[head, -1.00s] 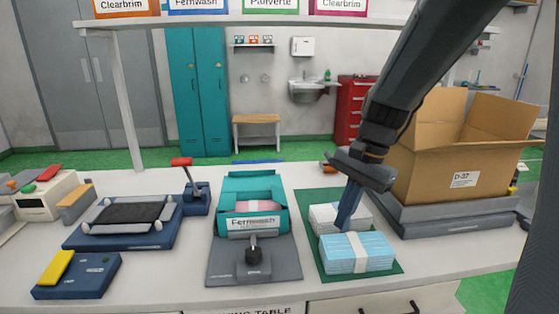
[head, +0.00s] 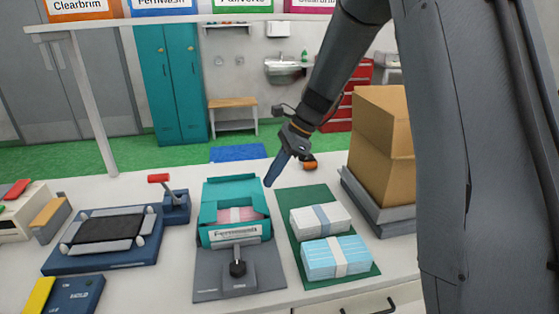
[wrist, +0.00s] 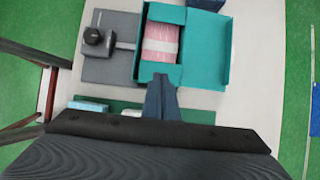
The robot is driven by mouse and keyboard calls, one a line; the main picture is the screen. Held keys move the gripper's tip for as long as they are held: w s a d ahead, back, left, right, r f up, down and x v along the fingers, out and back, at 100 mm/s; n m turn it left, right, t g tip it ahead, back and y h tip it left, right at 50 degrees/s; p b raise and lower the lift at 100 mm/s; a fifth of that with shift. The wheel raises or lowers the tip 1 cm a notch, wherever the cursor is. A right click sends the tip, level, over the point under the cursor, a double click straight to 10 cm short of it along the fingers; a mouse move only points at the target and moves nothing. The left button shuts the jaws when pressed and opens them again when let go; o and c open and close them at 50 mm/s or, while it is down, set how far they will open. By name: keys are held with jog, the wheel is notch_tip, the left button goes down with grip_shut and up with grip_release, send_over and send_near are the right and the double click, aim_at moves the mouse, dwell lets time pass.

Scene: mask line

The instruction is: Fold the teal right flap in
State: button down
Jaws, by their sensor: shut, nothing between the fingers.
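The teal box (head: 216,237), labelled Fernwash, sits open on a grey stand (head: 210,281). A pink bundle with a pale band (head: 240,214) lies inside, also seen in the wrist view (wrist: 160,42). The teal right flap (wrist: 160,72) shows as a strip along the box's lower side in the wrist view; I cannot tell its exact angle. A larger teal flap (wrist: 208,50) extends from the box's far end. My gripper (head: 269,184) is shut and empty, pointing down just right of the box's far right corner. In the wrist view its tips (wrist: 161,80) are at the strip's outer edge; contact is unclear.
A green mat (head: 312,193) with a white bundle (head: 305,220) and a blue bundle (head: 320,262) lies right of the box. A cardboard box (head: 375,135) stands farther right. A black knob (head: 238,268) rises in front of the teal box.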

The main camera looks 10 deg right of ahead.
aim_at(256, 202)
jog(key=shift+p+x, duration=0.65)
jog(key=shift+x, duration=2.4)
jog(key=shift+p, duration=0.3)
